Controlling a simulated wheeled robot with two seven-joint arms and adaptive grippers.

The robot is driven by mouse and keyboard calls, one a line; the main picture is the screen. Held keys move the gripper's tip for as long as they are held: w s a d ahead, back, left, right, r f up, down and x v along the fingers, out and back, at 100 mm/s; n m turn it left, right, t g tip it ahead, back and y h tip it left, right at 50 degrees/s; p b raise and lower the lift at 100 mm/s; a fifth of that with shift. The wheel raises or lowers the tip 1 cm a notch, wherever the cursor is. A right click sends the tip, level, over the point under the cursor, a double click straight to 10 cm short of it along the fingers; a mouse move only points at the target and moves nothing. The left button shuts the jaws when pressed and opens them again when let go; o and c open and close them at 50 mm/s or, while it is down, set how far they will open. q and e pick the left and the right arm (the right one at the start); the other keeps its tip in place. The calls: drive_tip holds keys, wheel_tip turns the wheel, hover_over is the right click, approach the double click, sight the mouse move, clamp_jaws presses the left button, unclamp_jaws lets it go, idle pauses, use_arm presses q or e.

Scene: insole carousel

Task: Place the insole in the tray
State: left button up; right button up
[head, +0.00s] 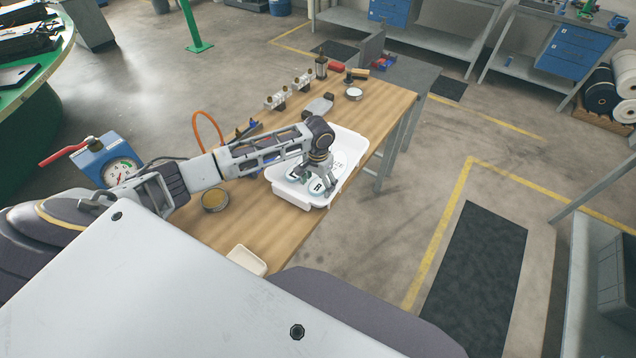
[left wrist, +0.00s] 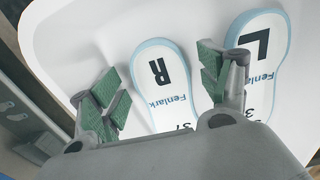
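The white tray (head: 289,192) stands on the wooden table, under my left gripper (head: 314,180). In the left wrist view, two white insoles with pale blue edges lie in the tray (left wrist: 75,35). My left gripper (left wrist: 160,75) is open, with green-padded fingers apart on either side of the R insole. It does not grip it. The right finger overlaps the edge of the L insole, and the palm hides the near ends of both. My right gripper is not in view.
A small white dish (head: 246,261) and a round tin (head: 215,201) are on the near part of the table (head: 270,225). A blue gauge box (head: 108,160) stands left. Metal fittings (head: 276,98) and a round lidded container (head: 354,94) lie beyond the tray.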

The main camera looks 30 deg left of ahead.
use_arm(q)
drive_tip(key=shift+r, duration=0.1)
wheel_tip(320, 180, up, 12)
drive_tip(key=b, duration=0.1)
idle(0.9)
